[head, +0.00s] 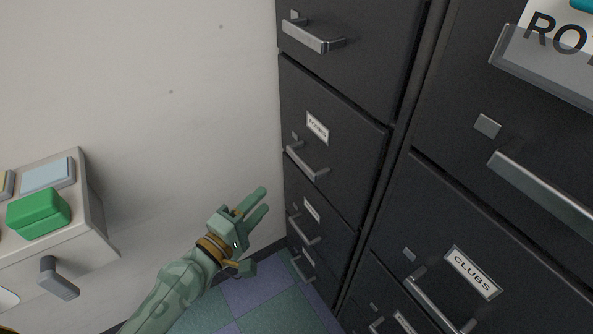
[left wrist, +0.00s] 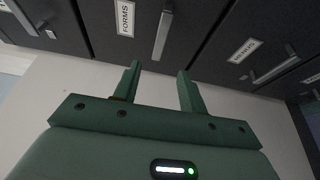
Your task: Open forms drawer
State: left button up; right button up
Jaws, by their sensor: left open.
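The forms drawer (head: 345,150) is a dark drawer in the narrow cabinet beside the wall, with a white FORMS label (head: 317,128) and a silver bar handle (head: 307,163). It looks shut. My left gripper (head: 264,200) is open and empty, left of the handle and a little below it in the head view. In the left wrist view, the forms handle (left wrist: 162,35) shows ahead of and between the two fingertips (left wrist: 160,70), apart from them. The FORMS label also shows there (left wrist: 125,18). My right gripper is not in view.
Other drawers lie above and below in the same cabinet. A wider cabinet with a CLUBS drawer (head: 500,256) stands at right. A pale unit with a green block (head: 39,212) and a grey handle (head: 59,279) stands at left. The wall is bare.

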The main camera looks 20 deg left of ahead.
pick_arm(q)
jog(key=p, duration=0.1)
send_near(299, 164)
jog(key=x, duration=1)
jog(key=shift+w+d, duration=0.15)
jog(key=shift+w, duration=0.1)
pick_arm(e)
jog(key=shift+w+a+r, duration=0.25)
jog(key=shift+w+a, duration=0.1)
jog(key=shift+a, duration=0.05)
pick_arm(q)
grip_shut()
